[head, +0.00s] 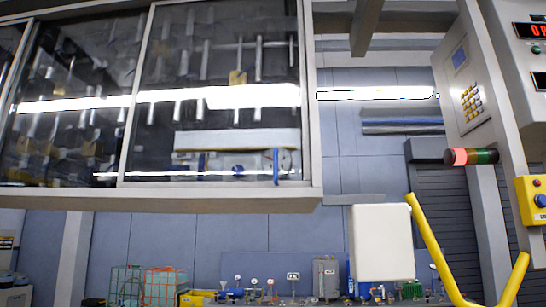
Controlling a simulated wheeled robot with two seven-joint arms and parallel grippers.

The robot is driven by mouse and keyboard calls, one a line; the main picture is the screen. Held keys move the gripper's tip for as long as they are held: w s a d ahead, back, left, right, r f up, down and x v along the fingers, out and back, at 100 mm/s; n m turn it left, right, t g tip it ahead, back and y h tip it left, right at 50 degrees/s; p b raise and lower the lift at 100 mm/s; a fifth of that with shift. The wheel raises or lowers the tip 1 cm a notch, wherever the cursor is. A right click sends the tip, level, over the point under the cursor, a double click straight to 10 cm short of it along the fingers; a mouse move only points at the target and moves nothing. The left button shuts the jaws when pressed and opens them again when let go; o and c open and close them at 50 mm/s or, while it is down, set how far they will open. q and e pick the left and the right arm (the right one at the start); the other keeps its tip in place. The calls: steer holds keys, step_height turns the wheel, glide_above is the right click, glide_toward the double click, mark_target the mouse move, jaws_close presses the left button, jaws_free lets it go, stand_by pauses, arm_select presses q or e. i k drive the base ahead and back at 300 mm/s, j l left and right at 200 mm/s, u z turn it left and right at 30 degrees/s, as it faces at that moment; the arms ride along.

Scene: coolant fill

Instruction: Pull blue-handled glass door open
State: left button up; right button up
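A large glass-fronted enclosure fills the upper left, with glass door panels (215,60) in light grey frames. A short upright blue handle (276,167) shows at the lower right of the right-hand panel, close to the frame post. The panel looks shut against its frame. Light streaks on the glass hide part of the interior, where grey rods and a pale, blue-trimmed machine part show. Neither of my grippers is in view, so their position relative to the handle cannot be told.
A control panel with keypad (472,102) stands at the right, with a red-green signal light (470,156) and a yellow button box (535,200). A bent yellow rail (430,250) and a white box (380,243) are lower right. Crates (160,285) and equipment stand along the bottom.

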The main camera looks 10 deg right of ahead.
mark_target(306, 183)
steer(key=i+l+u, duration=0.1)
steer(key=l, duration=0.25)
steer(key=i+l+u, duration=0.25)
steer(key=i+l, duration=0.15)
steer(key=l, duration=0.3)
steer(key=i+l+u, duration=0.1)
steer(key=l, duration=0.25)
steer(key=i+l+u, duration=0.15)
steer(key=l, duration=0.25)
steer(key=i+l+u, duration=0.1)
steer(key=l, duration=0.3)
